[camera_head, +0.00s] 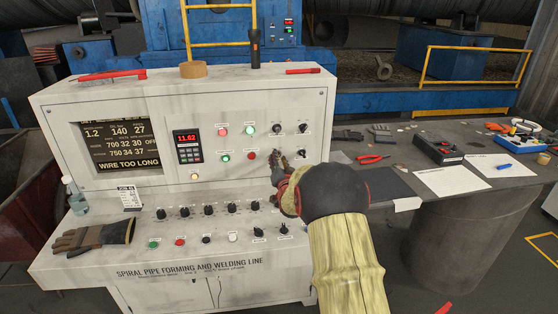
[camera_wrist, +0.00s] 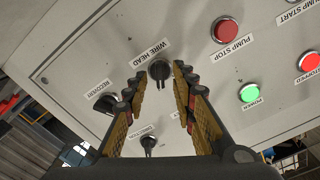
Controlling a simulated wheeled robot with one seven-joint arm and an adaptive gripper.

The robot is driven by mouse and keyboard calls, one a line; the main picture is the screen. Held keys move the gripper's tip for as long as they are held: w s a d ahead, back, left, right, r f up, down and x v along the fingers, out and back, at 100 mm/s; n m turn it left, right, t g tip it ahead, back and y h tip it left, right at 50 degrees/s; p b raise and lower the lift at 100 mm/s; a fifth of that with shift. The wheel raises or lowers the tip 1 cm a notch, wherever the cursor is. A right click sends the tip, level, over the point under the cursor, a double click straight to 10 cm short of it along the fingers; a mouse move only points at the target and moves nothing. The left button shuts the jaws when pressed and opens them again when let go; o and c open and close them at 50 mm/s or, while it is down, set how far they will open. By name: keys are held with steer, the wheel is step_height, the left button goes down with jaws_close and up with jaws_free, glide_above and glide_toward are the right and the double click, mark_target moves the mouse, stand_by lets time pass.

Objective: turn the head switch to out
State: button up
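The head switch (camera_wrist: 159,69) is a black rotary knob on the white panel, labelled WIRE HEAD in the wrist view, which sees the panel roughly upside down. Its handle points toward the bottom of that view. No position marks can be read. My gripper (camera_wrist: 162,82) is open, with one finger on each side of the knob and gaps visible between. How near the fingertips are to the panel is hard to tell. In the head view my gripper (camera_head: 279,160) is at the panel's right part and hides the head switch.
The RECOVERY knob (camera_wrist: 105,104) and DIRECTION knob (camera_wrist: 148,142) are close to my fingers. A red PUMP STOP button (camera_wrist: 225,30) and green POWER light (camera_wrist: 249,93) are nearby. A side table (camera_head: 440,185) holds tools and papers.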

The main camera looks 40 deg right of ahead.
steer(key=v, duration=1.1)
steer(key=shift+s, duration=0.4)
steer(key=shift+a, duration=0.1)
steer(key=s+a+r+n+g+y+p, duration=0.1)
steer(key=s+a+r+n+y, duration=0.15)
steer(key=a, duration=0.45)
steer(key=s+a+r+n+g+y, duration=0.1)
steer(key=a+r+n+g+y, duration=0.15)
steer(key=a, duration=0.55)
steer(key=s+a+r+n+y+p, duration=0.1)
steer(key=s+a+r, duration=0.15)
steer(key=a, duration=0.45)
steer(key=s+a+n+g+y, duration=0.1)
steer(key=s+a+n+g, duration=0.1)
steer(key=s+a, duration=0.3)
steer(key=s+a+n+g+y, duration=0.1)
steer(key=s+a, duration=0.4)
steer(key=s, duration=0.7)
steer(key=s+a+n+g+y+p, duration=0.1)
steer(key=s+a+n+g, duration=0.2)
steer(key=s+a, duration=0.2)
steer(key=s, duration=0.3)
steer(key=shift+a+f+y, duration=0.25)
steer(key=shift+f+y, duration=0.05)
steer(key=shift+s, duration=0.1)
